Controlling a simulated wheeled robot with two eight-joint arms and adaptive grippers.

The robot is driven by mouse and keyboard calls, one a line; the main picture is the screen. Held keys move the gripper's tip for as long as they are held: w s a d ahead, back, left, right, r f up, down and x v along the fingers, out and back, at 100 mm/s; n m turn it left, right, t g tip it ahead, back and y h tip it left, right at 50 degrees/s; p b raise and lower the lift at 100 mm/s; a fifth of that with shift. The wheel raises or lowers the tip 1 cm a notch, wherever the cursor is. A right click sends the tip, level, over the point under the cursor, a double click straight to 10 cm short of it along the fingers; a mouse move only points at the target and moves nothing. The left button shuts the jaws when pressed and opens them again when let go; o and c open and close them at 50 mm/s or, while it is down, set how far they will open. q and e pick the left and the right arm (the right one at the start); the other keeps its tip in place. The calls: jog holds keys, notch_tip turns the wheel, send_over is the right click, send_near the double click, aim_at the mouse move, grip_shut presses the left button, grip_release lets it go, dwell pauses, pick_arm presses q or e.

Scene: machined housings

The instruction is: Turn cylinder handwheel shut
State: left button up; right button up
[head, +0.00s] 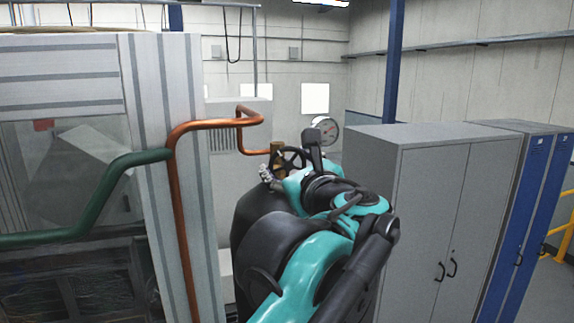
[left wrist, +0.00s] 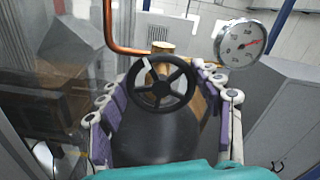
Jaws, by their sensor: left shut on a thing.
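The black spoked handwheel (left wrist: 161,89) sits on a brass valve (left wrist: 161,47) above the dark cylinder (left wrist: 150,145) in the left wrist view. In the head view the handwheel (head: 289,160) shows partly behind my arm. My left gripper (left wrist: 160,75) has one purple-padded finger on each side of the wheel and is shut on its rim. In the head view my left gripper (head: 287,167) is mostly covered by its own teal and black wrist. A white patch shows on the wheel's upper left. My right gripper is not in view.
A round gauge (head: 327,131) stands close to the right of the wheel. A copper pipe (head: 215,124) runs from the left to the valve. A grey cabinet (head: 420,200) stands close on the right, and a machine housing (head: 180,80) on the left.

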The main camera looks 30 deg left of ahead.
pick_arm(q)
jog(key=m, duration=0.6)
jog(key=shift+w+d, duration=0.1)
jog(key=shift+m, duration=0.4)
dwell(0.3)
jog(key=o, duration=1.2)
jog(key=shift+c, duration=0.2)
jog(key=v, duration=1.2)
